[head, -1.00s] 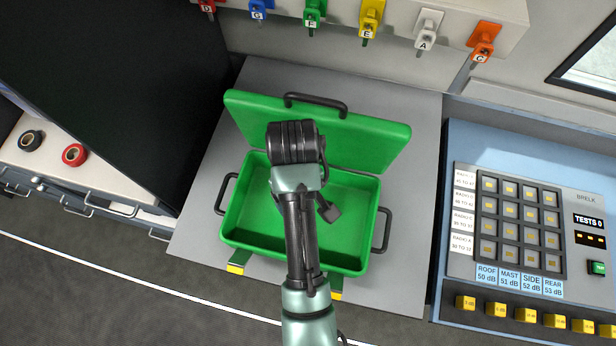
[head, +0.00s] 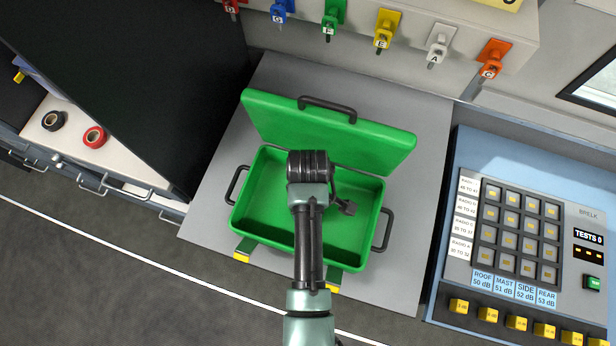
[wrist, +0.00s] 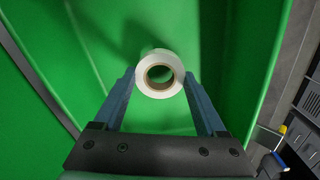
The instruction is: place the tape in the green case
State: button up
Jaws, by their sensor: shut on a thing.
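The green case (head: 262,222) stands open on a grey surface, with its lid (head: 330,132) tipped back behind it. In the wrist view, my gripper (wrist: 160,88) is shut on a roll of white tape (wrist: 160,55) with a brown core. The tape is between the fingertips, and the green inside of the case (wrist: 60,90) fills most of that view behind it. In the head view my arm is over the case and hides the tape and the fingers. I cannot tell whether the tape touches the case.
A black roll (head: 53,120) and a red roll (head: 94,137) lie on a white counter at the left. A dark panel (head: 130,70) rises left of the case. A keypad console (head: 520,230) is at the right. Coloured keys (head: 383,30) hang behind.

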jog(key=shift+f, duration=0.7)
jog(key=shift+f, duration=0.15)
jog(key=o, duration=1.3)
jog(key=shift+c, duration=0.2)
notch_tip(320, 180, up, 12)
jog(key=shift+r+b, duration=0.2)
jog(key=shift+b, duration=0.2)
